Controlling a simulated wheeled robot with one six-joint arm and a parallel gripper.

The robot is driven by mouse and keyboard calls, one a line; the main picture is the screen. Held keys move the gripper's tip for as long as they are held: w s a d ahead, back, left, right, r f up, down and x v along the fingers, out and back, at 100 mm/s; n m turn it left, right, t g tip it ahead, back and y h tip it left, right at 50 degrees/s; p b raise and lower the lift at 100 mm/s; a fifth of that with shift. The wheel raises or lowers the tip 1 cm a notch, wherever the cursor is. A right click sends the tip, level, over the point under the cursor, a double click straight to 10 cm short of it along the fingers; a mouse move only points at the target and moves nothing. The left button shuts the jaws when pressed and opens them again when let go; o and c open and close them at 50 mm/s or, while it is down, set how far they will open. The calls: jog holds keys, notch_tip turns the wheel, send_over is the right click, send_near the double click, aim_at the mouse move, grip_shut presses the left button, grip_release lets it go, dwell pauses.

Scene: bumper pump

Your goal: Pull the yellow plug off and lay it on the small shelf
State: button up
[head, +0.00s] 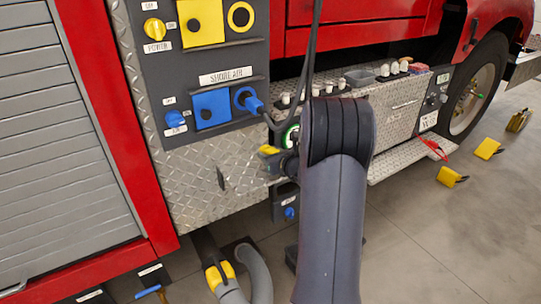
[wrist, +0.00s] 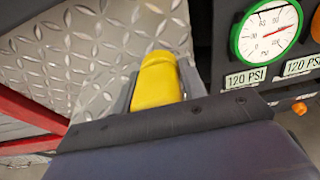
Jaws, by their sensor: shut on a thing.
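My gripper (head: 272,158) is shut on the yellow plug (head: 268,149), below and right of the blue SHORE AIR panel. In the wrist view the plug (wrist: 158,82) sits between the two fingers, its rounded yellow end showing. The yellow-ringed socket (head: 231,17) at the top of the dark panel stands empty and apart from the plug. A small diamond-plate ledge (head: 240,180) lies just left of and below my gripper; I take it for the small shelf. Diamond plate also fills the upper left of the wrist view (wrist: 95,45). My arm hides part of the area.
A green-rimmed gauge (wrist: 268,30) is close on the right. A grey hose (head: 258,275) hangs below. Yellow wheel chocks (head: 487,148) lie on the floor at right.

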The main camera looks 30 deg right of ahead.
jog(key=o, duration=1.4)
jog(key=v, duration=1.1)
jog(key=shift+w, duration=0.15)
jog(key=x, duration=1.1)
jog(key=shift+f, duration=0.15)
jog(key=shift+r+p, duration=0.75)
jog(key=shift+p, duration=0.05)
jog(key=shift+s+r+p, duration=0.2)
jog(key=shift+r+p, duration=0.55)
jog(key=shift+p, duration=0.05)
